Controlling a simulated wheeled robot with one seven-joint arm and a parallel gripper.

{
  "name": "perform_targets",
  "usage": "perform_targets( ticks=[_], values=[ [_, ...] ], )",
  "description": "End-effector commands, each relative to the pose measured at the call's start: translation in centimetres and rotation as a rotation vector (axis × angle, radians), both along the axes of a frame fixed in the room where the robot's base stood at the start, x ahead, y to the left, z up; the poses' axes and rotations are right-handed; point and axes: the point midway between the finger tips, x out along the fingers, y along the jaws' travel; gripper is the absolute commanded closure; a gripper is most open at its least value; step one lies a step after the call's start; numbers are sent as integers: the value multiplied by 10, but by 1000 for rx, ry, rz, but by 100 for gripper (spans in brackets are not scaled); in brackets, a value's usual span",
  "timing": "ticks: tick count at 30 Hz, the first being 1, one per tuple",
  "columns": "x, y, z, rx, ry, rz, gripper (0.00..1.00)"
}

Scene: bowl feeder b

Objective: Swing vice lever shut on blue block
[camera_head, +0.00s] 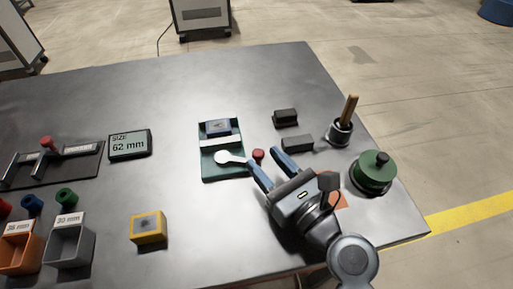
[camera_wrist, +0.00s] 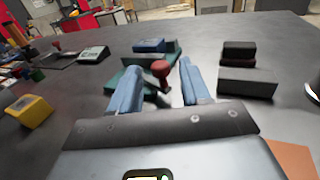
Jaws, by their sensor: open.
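The green vice (camera_head: 209,171) stands on the table near its middle. The blue block (camera_head: 217,127) sits at the vice's far end, beyond a pale jaw bar (camera_head: 221,141); I cannot tell whether the bar touches it. A white lever with a round hub (camera_head: 222,157) reaches right from the vice to a red knob (camera_head: 258,155). My gripper (camera_head: 268,164) is open, with its blue fingers low at the knob end of the lever. In the wrist view the red knob (camera_wrist: 160,68) shows between the two fingers, apart from both. The blue block (camera_wrist: 149,46) shows beyond it.
Two dark blocks (camera_head: 286,117) (camera_head: 297,143) lie right of the vice. A cup with a brown stick (camera_head: 340,132) and a green round part (camera_head: 374,172) stand farther right. A size display (camera_head: 130,145) and a yellow block (camera_head: 149,229) are left, with bare table between.

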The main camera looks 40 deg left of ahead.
Motion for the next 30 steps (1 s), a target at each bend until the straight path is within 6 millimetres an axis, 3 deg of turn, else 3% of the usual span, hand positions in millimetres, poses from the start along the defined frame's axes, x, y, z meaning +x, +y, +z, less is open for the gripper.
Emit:
perform_targets(
  ticks=[7,18,30],
  values=[
    [9,30,0,0,0,1,53],
    [11,35,0,0,0,-1,53],
    [11,35,0,0,0,0,90]
  ],
)
